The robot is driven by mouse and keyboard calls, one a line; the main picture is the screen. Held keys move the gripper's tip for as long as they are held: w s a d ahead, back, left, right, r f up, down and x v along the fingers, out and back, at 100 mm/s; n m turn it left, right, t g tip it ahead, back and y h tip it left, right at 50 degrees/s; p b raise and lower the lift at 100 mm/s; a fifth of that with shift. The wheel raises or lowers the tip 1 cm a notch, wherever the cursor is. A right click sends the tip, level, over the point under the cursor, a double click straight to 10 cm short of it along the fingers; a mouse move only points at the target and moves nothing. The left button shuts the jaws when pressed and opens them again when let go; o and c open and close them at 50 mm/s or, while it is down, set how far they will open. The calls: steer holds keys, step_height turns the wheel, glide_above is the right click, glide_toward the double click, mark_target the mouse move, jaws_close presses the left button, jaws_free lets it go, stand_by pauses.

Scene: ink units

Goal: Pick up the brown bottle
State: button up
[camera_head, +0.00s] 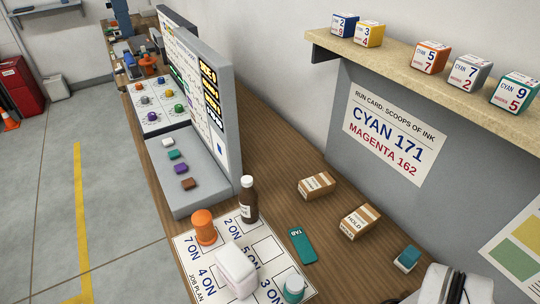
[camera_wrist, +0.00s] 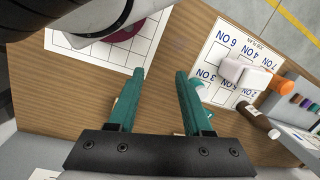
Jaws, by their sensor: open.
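The brown bottle (camera_head: 249,203) stands upright in the head view, with a white cap and a pale label. It is at the far edge of the white job plan sheet (camera_head: 262,250), near the grey panel. The bottle (camera_wrist: 256,119) also shows at the right of the wrist view, outside my fingers. My gripper (camera_wrist: 160,75) has two teal fingers spread apart, with only bare wooden table seen between them. It is open and empty, well apart from the bottle. My fingers do not show clearly in the head view.
An orange container (camera_head: 204,228), a white block (camera_head: 236,271) and a teal-and-white jar (camera_head: 293,289) are on the sheet near the bottle. Two cardboard boxes (camera_head: 317,186) and a teal tag (camera_head: 302,245) lie to its right. The grey panel (camera_head: 225,120) rises behind.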

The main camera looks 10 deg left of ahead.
steer(key=o, duration=0.4)
step_height(320, 180, up, 6)
steer(key=n+t+y, duration=0.1)
steer(key=n+y, duration=0.1)
steer(key=n, duration=1.8)
glide_above(247, 179)
steer(key=s+d, duration=0.3)
steer(key=d, duration=0.3)
steer(key=shift+y, duration=0.3)
steer(key=x, duration=0.5)
steer(key=w+x, duration=0.1)
steer(key=x, duration=0.4)
steer(key=w+x, duration=0.1)
steer(key=x, duration=0.4)
steer(key=shift+a+f, duration=0.2)
steer(key=shift+a, duration=0.05)
